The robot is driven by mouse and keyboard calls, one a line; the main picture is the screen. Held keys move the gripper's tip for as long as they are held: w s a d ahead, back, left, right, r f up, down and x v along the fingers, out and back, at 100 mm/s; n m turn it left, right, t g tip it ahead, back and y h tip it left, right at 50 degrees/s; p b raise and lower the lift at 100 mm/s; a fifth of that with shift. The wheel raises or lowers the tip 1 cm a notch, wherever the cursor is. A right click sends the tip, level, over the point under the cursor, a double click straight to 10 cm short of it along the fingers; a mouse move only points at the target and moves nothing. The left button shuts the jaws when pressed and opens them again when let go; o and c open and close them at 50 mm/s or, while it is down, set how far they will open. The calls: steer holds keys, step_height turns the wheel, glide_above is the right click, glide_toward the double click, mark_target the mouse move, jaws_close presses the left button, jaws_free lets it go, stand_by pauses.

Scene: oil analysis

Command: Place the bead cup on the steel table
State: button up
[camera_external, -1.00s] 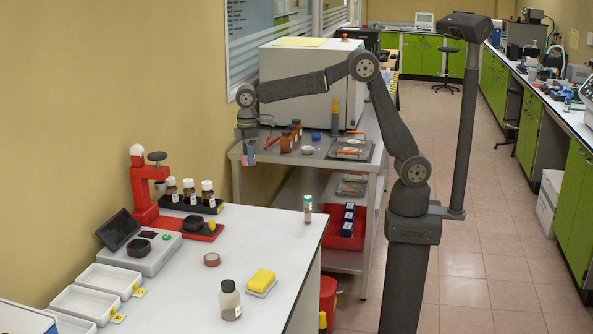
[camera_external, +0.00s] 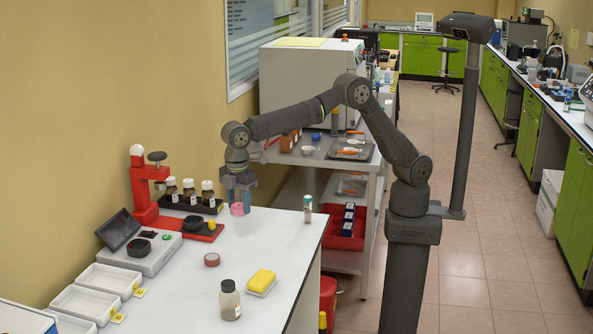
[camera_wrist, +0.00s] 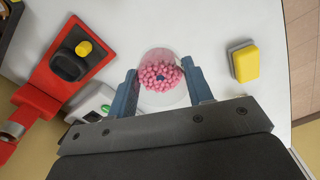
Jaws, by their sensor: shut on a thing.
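The bead cup is a clear cup filled with pink beads (camera_wrist: 160,72). It is between the blue fingers of my gripper (camera_wrist: 160,88) in the wrist view, and my gripper is shut on it. In the external view the pink cup (camera_external: 237,209) shows at the lower end of my gripper (camera_external: 239,190), over the back part of the white bench (camera_external: 280,228). I cannot tell whether it touches the bench. The steel table (camera_external: 312,160) stands behind the bench, to the right of my gripper.
A red press (camera_external: 148,190) and brown bottles (camera_external: 190,192) stand left of my gripper. A small vial (camera_external: 307,208) and a yellow sponge (camera_external: 262,281) are on the bench. The steel table carries a white dish (camera_external: 309,150), a tray (camera_external: 350,150) and a large box-shaped instrument (camera_external: 308,85).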

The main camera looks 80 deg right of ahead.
steer(key=shift+f, duration=0.65)
steer(key=shift+s+a+f, duration=0.1)
steer(key=shift+a+f, duration=0.05)
steer(key=shift+f, duration=0.15)
steer(key=s+a+f, duration=0.1)
steer(key=a+f, duration=0.1)
steer(key=a, duration=0.1)
steer(key=s+a+f, duration=0.1)
steer(key=a+f, duration=0.1)
steer(key=a, duration=0.2)
steer(key=s+a+f, duration=0.1)
steer(key=a+f, duration=0.1)
steer(key=a, duration=0.1)
steer(key=shift+s+a+f, duration=0.3)
steer(key=shift+f, duration=2.15)
steer(key=shift+f, duration=0.1)
steer(key=o, duration=1)
